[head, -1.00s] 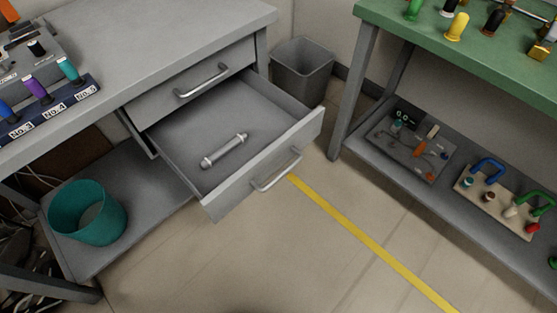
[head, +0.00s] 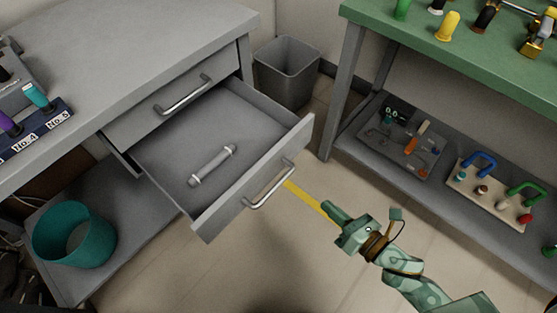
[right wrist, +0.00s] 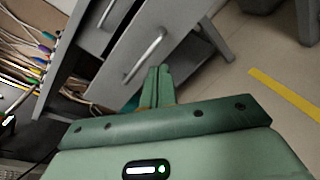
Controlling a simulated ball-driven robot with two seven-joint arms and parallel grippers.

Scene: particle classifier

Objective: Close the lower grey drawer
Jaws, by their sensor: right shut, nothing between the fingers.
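The lower grey drawer (head: 205,217) is pulled open in the head view, with a metal bar handle (head: 269,184) on its front. A grey rod-like part (head: 212,165) lies inside it. The upper drawer (head: 150,118) above it looks shut. My right gripper (head: 328,207) is shut and empty, in front of the drawer and to the right of its handle, apart from it. In the right wrist view its closed fingers (right wrist: 157,85) point toward grey fronts with bar handles (right wrist: 146,56). My left gripper is not in view.
A grey bin (head: 287,72) stands behind the drawer. A green-topped bench (head: 450,55) with a loaded lower shelf (head: 350,148) is at the right. A teal bucket (head: 75,240) sits on the shelf under the grey desk (head: 130,50). Floor in front of the drawer is open.

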